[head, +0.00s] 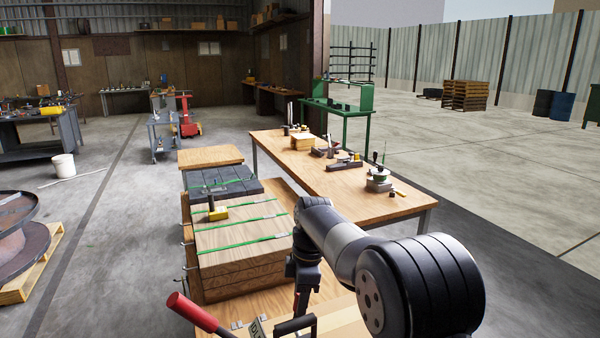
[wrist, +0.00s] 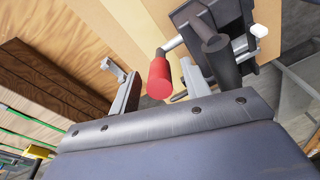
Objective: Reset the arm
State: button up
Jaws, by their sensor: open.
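My arm reaches in from the lower right in the head view, over the near end of a wooden bench. My gripper (head: 303,292) points down there, partly hidden behind my own arm and a dark tool. In the wrist view my gripper (wrist: 150,64) has its two fingers apart. A red handle (wrist: 160,78) shows between them in the picture; I cannot tell whether it touches either finger. In the head view the red handle (head: 192,312) slants up from a dark tool at the bottom edge. I see nothing held.
A wooden stack (head: 235,247) with green straps stands left of my gripper, with a yellow-and-black tool (head: 217,213) on top. A dark strapped stack (head: 222,184) lies behind it. A long workbench (head: 330,180) with tools stands beyond. A large reel (head: 20,225) sits far left; open floor lies between.

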jog(key=shift+a+f, duration=0.1)
jog(key=shift+f, duration=0.6)
jog(key=shift+d+y, duration=0.3)
jog(key=shift+a, duration=0.15)
